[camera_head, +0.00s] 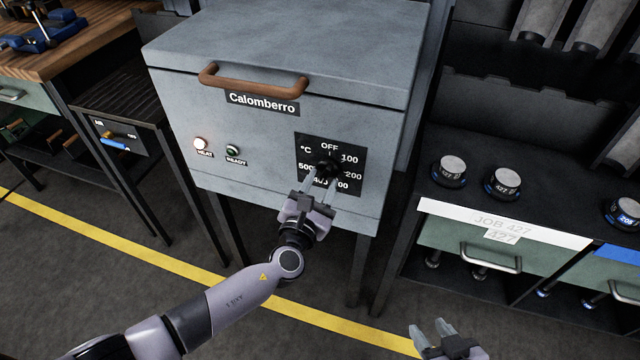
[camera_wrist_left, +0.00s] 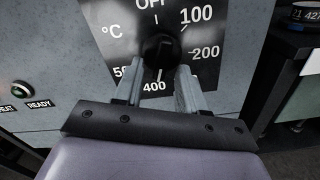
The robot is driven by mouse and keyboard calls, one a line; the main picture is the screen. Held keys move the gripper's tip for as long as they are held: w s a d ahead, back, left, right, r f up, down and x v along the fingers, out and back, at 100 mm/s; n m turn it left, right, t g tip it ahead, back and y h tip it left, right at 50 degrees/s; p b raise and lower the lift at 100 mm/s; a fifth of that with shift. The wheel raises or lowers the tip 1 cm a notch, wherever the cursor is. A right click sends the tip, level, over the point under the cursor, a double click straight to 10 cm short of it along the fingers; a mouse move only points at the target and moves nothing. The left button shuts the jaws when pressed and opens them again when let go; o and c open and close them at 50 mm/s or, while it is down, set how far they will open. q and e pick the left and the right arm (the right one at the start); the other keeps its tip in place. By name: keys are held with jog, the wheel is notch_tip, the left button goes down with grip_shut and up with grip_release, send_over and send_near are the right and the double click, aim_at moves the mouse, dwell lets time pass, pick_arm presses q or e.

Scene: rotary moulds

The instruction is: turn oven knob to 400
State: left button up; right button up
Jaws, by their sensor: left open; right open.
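The black oven knob (camera_head: 327,167) sits on a dark dial plate marked OFF, 100, 200, 400 and 500 on the front of the grey Calomberro oven (camera_head: 250,150). My left gripper (camera_head: 322,183) is open in front of the dial, its fingertips close to the knob's lower side. In the left wrist view the knob (camera_wrist_left: 158,48) appears just beyond the gap between the fingers, and 400 shows directly below it. I cannot tell whether the fingers touch it, nor clearly read its pointer. My right gripper (camera_head: 433,335) is open and empty at the bottom edge, away from the oven.
The oven has a brown lid handle (camera_head: 252,84), a lit HEAT lamp (camera_head: 200,144) and a dark green READY lamp (camera_head: 232,151). A dark bench (camera_head: 470,205) with round moulds and drawers stands to the right.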

pick_arm(q)
jog(key=p+v, duration=0.1)
jog(key=v, duration=0.6)
dwell(0.5)
jog(key=s+a+f+m+g+y+p, duration=0.1)
jog(key=s+a+f+m+g, duration=0.2)
jog(key=s+a+m, duration=0.5)
jog(key=s+a+f+m+g+y+p, duration=0.2)
jog(key=s+a+m, duration=0.7)
jog(key=m, duration=1.3)
notch_tip(320, 180, down, 3)
jog(key=shift+s+a+r+m+g, duration=0.2)
jog(key=shift+s+r+m+g, duration=0.1)
jog(key=shift+s+g, duration=0.75)
